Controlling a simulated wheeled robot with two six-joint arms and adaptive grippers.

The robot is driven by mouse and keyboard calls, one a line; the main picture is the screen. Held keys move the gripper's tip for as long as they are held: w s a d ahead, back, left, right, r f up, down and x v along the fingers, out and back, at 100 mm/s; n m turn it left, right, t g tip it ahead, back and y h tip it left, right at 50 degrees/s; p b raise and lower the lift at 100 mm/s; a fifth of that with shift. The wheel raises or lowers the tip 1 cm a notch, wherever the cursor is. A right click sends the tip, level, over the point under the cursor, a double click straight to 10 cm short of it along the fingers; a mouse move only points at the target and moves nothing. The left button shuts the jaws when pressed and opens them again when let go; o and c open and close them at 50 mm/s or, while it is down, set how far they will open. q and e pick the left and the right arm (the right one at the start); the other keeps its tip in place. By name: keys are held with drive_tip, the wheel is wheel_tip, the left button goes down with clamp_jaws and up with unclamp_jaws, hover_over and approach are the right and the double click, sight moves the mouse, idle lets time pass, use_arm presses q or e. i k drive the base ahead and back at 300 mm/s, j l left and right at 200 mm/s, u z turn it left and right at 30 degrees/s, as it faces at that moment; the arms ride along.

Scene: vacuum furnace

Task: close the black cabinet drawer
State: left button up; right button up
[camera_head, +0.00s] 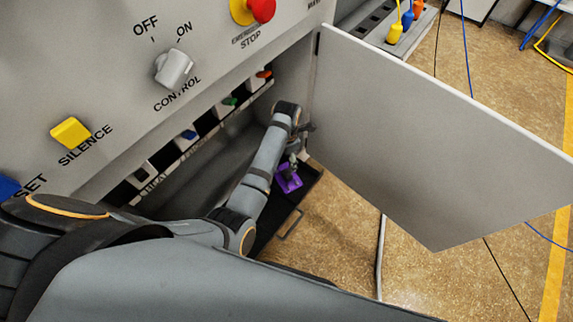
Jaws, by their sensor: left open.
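The black cabinet drawer (268,235) is pulled out at the bottom of the grey cabinet, below the open door. A thin metal handle (291,224) shows at its front edge. A purple object (288,182) appears to lie in the drawer. My left arm reaches in from the left across the cabinet opening. My left gripper (291,168) is open and points down just over the purple object; I cannot tell whether they touch. My arm hides part of the drawer. My right gripper is not in view.
The large grey cabinet door (430,140) stands open at the right. The panel above has a yellow switch (71,133), a grey knob (174,67) and a red stop button (262,10). Brown floor (335,235) lies free in front of the drawer.

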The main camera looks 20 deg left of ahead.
sight(279, 207)
drive_tip(key=k+l, duration=0.1)
drive_tip(key=l, duration=0.3)
drive_tip(key=k+l, duration=0.1)
drive_tip(key=l, duration=0.3)
drive_tip(key=k+l, duration=0.1)
drive_tip(key=l, duration=0.25)
